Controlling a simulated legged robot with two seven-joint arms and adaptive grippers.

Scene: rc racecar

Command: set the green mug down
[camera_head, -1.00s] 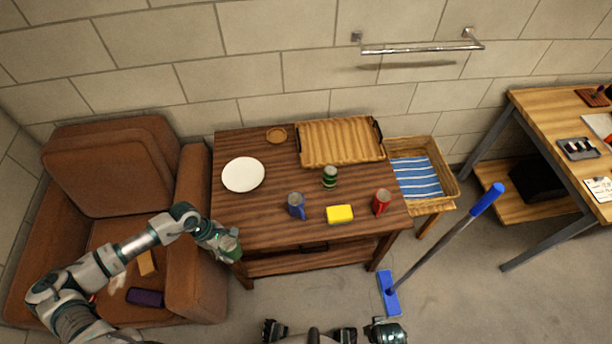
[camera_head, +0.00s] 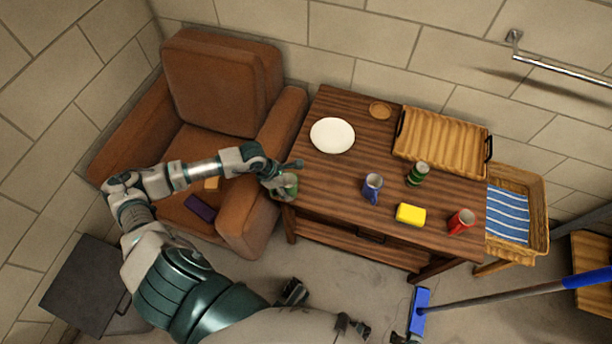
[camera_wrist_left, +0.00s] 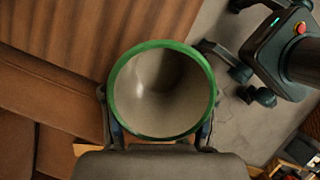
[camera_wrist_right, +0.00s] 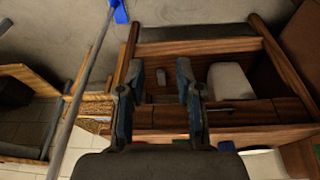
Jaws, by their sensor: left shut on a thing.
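My left gripper (camera_head: 279,181) is shut on the green mug (camera_head: 290,186), beside the table's front left corner. In the left wrist view the mug (camera_wrist_left: 160,92) sits between the fingers, its green rim facing the camera, its inside pale and seemingly empty. The wooden table (camera_head: 328,190) has clear wood near that corner. My right gripper (camera_wrist_right: 157,95) shows in the right wrist view with its fingers apart and nothing between them; I cannot make it out surely in the head view.
A brown armchair (camera_head: 222,80) stands left of the table.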

